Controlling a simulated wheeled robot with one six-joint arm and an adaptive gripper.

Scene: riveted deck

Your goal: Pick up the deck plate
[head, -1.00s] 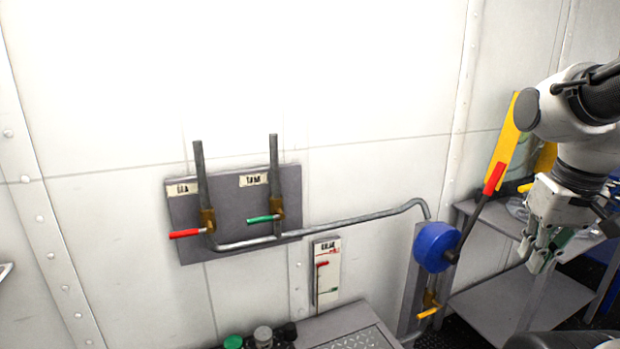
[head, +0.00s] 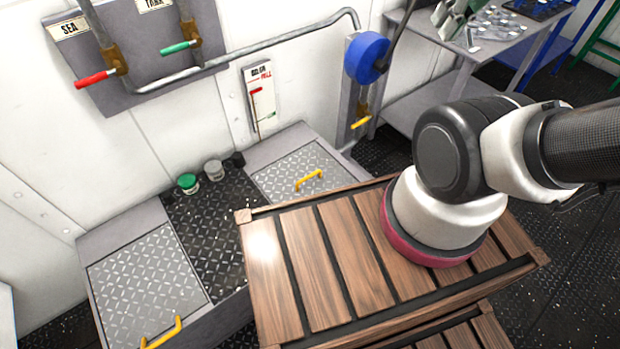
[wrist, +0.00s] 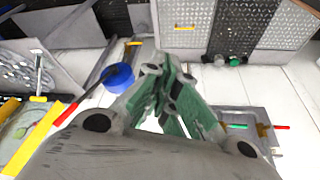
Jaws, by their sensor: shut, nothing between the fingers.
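Two silver diamond-tread deck plates lie on grey raised frames by the wall. In the head view, the left plate (head: 150,285) has a yellow handle (head: 162,333) at its front edge. The right plate (head: 290,165) has a yellow handle (head: 309,180) and is partly hidden by a wooden slatted top. The plates also show along the top of the wrist view, one (wrist: 187,15) with its handle, another (wrist: 288,22) at the right. My gripper (wrist: 172,75) has green fingers, is shut and empty, and is apart from both plates. In the head view it is partly cut off at the top.
The wooden slatted top (head: 330,260) stands in front of the plates, under my arm. Pipes with a blue wheel (head: 366,58) and a grey bench (head: 480,40) are beyond.

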